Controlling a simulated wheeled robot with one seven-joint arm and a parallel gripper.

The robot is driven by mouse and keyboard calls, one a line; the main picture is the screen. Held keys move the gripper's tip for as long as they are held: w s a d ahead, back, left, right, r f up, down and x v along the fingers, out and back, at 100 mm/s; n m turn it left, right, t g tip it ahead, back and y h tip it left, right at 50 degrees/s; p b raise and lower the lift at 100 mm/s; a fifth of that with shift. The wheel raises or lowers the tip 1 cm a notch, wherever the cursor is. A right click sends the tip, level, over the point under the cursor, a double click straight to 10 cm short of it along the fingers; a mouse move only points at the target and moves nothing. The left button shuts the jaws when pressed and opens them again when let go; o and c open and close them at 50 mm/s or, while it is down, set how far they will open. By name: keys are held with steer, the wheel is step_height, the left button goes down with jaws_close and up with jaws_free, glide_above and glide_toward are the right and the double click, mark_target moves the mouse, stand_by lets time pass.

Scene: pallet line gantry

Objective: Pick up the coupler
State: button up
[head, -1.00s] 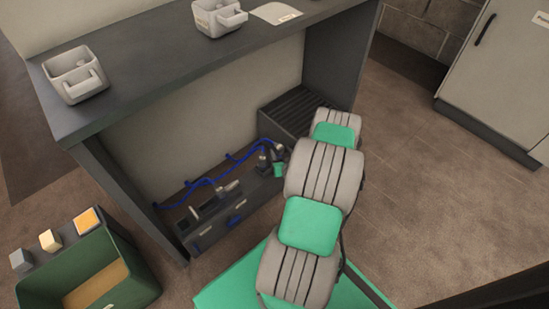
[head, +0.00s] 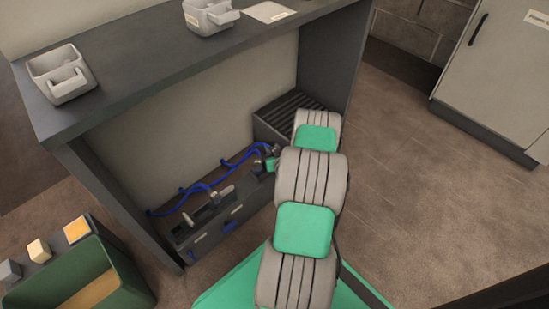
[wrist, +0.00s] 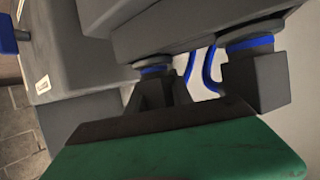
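My gripper (head: 270,163) is at the right end of the low dark fixture, close to the blue hose end, small and partly hidden by my arm in the head view. In the wrist view my gripper (wrist: 208,90) shows two dark fingers standing well apart, with nothing clearly held between them. Blue bands and dark grey parts lie just beyond the fingertips. Blue hose (wrist: 212,68) shows behind the gap. I cannot pick out the coupler with certainty; a dark fitting beside the gripper in the head view is too small to identify, and contact cannot be told.
The low fixture (head: 207,235) stands under a grey bench (head: 150,75), with blue hose (head: 205,187) along it. A ribbed dark block (head: 285,112) is behind my gripper. Grey bins (head: 62,88) stand on the bench. A green crate (head: 125,270) is lower left.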

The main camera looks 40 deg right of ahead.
jaws_close()
stand_by(0.3)
